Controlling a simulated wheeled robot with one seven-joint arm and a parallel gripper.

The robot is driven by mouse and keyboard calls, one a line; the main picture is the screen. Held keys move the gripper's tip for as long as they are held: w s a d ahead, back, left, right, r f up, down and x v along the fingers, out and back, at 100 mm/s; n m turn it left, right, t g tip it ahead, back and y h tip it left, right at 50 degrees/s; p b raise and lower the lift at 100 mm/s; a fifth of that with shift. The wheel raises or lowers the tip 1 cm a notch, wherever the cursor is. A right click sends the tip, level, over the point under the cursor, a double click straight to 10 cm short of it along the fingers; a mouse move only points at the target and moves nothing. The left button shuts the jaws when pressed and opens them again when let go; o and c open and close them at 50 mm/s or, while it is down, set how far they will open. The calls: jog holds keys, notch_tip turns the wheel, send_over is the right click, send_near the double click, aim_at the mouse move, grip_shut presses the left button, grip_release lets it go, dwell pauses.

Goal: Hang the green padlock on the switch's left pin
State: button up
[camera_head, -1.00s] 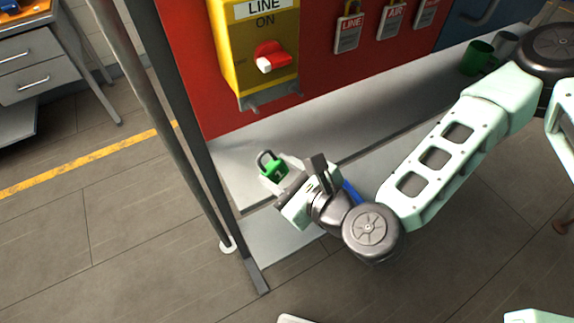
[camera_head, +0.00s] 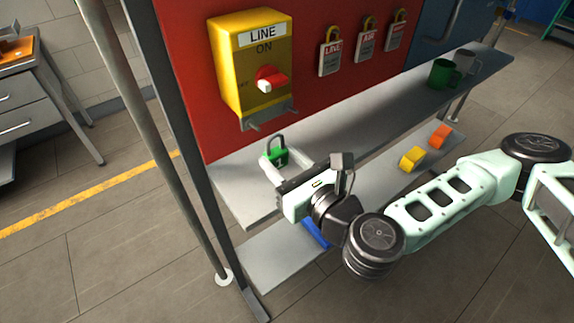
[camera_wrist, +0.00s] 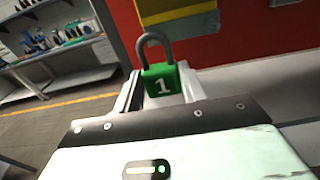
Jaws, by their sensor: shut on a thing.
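The green padlock (camera_head: 277,156) has a grey shackle pointing up and a white 1 on its body. My gripper (camera_head: 270,165) is shut on its body and holds it roughly upright above the grey shelf; the padlock also shows between the fingers in the wrist view (camera_wrist: 161,82). The yellow switch box (camera_head: 252,65), marked LINE ON with a red and white handle (camera_head: 271,80), is on the red board. Its grey bracket (camera_head: 268,116) below has two short pins. The left pin (camera_head: 252,127) is bare, above and left of the padlock. The shackle is apart from it.
Tagged padlocks (camera_head: 331,55) hang on the red board (camera_head: 310,95) to the right. A green mug (camera_head: 441,73) stands on the upper shelf (camera_head: 345,126). Yellow (camera_head: 411,157) and orange (camera_head: 440,136) blocks and a blue piece (camera_head: 315,233) lie lower. A dark post (camera_head: 185,140) stands at the left.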

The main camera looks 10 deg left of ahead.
jog(key=f+b+x, duration=0.1)
jog(key=x, duration=0.6)
jog(key=shift+a, duration=0.15)
dwell(0.7)
jog(key=shift+w+f, duration=0.1)
jog(key=shift+f, duration=0.05)
dwell(0.5)
jog(key=o, duration=1.1)
jog(key=shift+b, duration=0.3)
